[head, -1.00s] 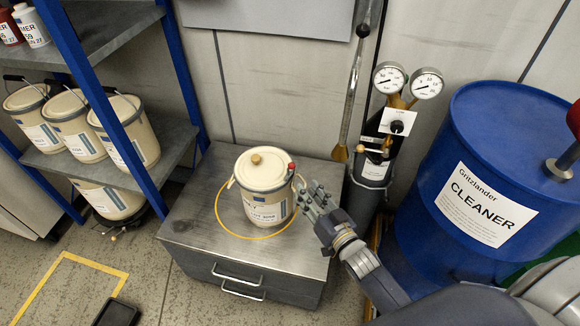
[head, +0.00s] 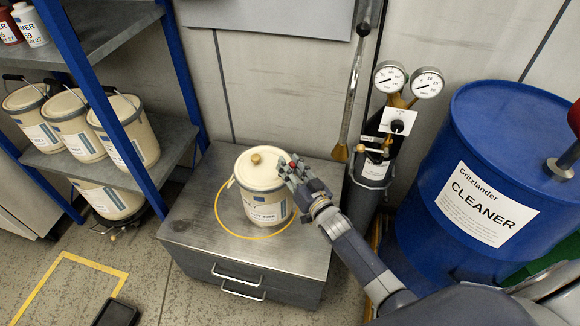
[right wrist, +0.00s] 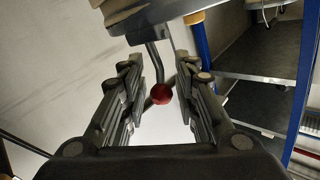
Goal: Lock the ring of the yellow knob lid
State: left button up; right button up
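The cream can (head: 262,205) stands upright on the metal cabinet, inside a yellow circle. Its lid (head: 258,173) carries a yellow knob (head: 255,158). A red ball (head: 294,164) shows at the lid's right edge, partly hidden by my right gripper (head: 290,169). In the right wrist view the red ball (right wrist: 162,94) is on the end of a thin bent rod (right wrist: 155,63). It lies between the spread fingers of my right gripper (right wrist: 161,86), with gaps on both sides. My left gripper is not in view.
The cabinet top (head: 200,200) is otherwise clear. A gas cylinder with two gauges (head: 390,80) stands behind right of it. A blue cleaner drum (head: 420,200) is at right, close to my right arm. A blue-framed shelf (head: 180,140) with several cans is at left.

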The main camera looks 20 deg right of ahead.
jog(key=shift+w, duration=0.15)
jog(key=shift+c, duration=0.6)
grip_shut()
